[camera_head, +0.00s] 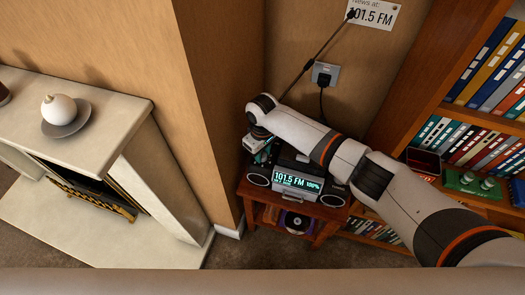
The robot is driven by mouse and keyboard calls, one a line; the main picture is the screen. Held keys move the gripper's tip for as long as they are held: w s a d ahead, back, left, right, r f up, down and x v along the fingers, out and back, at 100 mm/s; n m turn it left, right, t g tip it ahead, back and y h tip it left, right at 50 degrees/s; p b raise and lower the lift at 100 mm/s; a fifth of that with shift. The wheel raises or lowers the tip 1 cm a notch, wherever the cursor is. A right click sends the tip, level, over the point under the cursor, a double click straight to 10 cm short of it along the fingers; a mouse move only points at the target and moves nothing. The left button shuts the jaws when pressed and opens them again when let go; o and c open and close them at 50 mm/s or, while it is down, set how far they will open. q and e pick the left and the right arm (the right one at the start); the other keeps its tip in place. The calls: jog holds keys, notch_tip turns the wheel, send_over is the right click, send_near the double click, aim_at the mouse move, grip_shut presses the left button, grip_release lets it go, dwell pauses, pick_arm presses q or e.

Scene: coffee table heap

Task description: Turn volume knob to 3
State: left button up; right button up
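A dark radio (297,183) with two round speakers stands on a small wooden table (331,212). Its lit display reads 101.5 FM and 100%. Its antenna (325,48) rises behind my arm toward the upper right. My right arm comes in from the right and crosses over the radio. My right gripper (262,155) points down at the radio's left end, close above the left speaker. Its fingers are too small and dark to tell open from shut. I cannot make out the volume knob; the arm and gripper cover part of the radio's top. My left gripper is not in view.
A wall outlet with a plug (325,75) and a sign reading 101.5 FM (374,14) are behind the radio. A bookcase (415,80) stands at right. A pale fireplace (110,130) with a white vase (58,109) stands at left, beyond a wall corner.

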jog(key=shift+n, duration=0.4)
jog(key=shift+c, duration=0.4)
jog(key=shift+n+p, duration=0.45)
jog(key=shift+n, duration=0.55)
jog(key=n, duration=0.4)
jog(key=shift+n+p, duration=0.3)
jog(key=shift+p, duration=0.05)
jog(key=n, duration=0.4)
jog(key=shift+n, duration=2.2)
jog(key=o, duration=1)
